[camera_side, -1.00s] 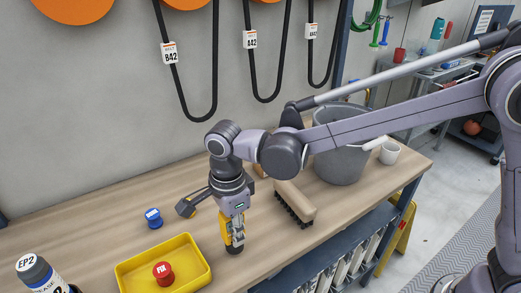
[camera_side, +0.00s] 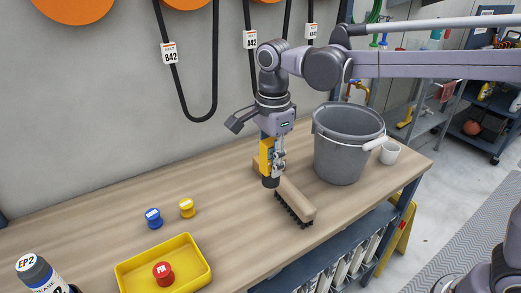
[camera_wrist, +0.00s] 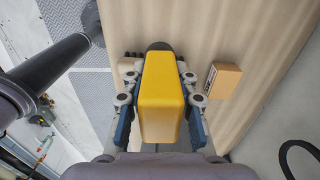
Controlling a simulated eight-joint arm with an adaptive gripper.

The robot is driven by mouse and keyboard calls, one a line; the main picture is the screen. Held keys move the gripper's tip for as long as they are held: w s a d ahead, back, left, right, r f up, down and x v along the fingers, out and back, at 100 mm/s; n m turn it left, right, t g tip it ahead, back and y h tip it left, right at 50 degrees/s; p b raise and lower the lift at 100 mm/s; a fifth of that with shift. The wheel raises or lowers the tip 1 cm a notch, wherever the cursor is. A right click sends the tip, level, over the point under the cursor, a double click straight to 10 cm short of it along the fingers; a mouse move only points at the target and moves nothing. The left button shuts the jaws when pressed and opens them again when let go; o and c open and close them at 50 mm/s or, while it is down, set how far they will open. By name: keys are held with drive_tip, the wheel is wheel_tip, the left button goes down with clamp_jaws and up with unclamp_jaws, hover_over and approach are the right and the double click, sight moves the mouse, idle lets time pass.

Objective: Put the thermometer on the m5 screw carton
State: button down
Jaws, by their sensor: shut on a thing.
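My gripper (camera_side: 278,158) is shut on the thermometer (camera_side: 265,155), a yellow body with a dark end that points down. It hangs upright above the table, near the wooden brush. In the wrist view the thermometer (camera_wrist: 161,95) sits between both fingers (camera_wrist: 160,100). The m5 screw carton (camera_wrist: 222,80), a small brown box with a dark-marked label, lies on the table to the right of the thermometer there. In the side view the carton is mostly hidden behind the thermometer and gripper.
A wooden brush (camera_side: 297,202) lies close by. A grey bucket (camera_side: 340,150) and white mug (camera_side: 389,153) stand to the right. A yellow tray (camera_side: 190,258) holding a red knob (camera_side: 163,273), blue (camera_side: 153,218) and yellow (camera_side: 187,207) pieces and a bottle (camera_side: 38,272) are left.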

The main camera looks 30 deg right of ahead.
drive_tip(key=w+d+r, duration=0.1)
drive_tip(key=w+d, duration=0.4)
drive_tip(key=w, duration=0.3)
drive_tip(key=w+d+r, duration=0.2)
drive_tip(key=w+d, duration=0.4)
drive_tip(key=w, duration=0.2)
drive_tip(key=shift+s+a+f, duration=0.1)
drive_tip(key=shift+f, duration=2.45)
drive_tip(key=shift+a+f, duration=0.1)
drive_tip(key=shift+f, duration=2.45)
drive_tip(key=shift+f, duration=0.15)
drive_tip(key=c, duration=1.1)
unclamp_jaws()
drive_tip(key=shift+o, duration=0.2)
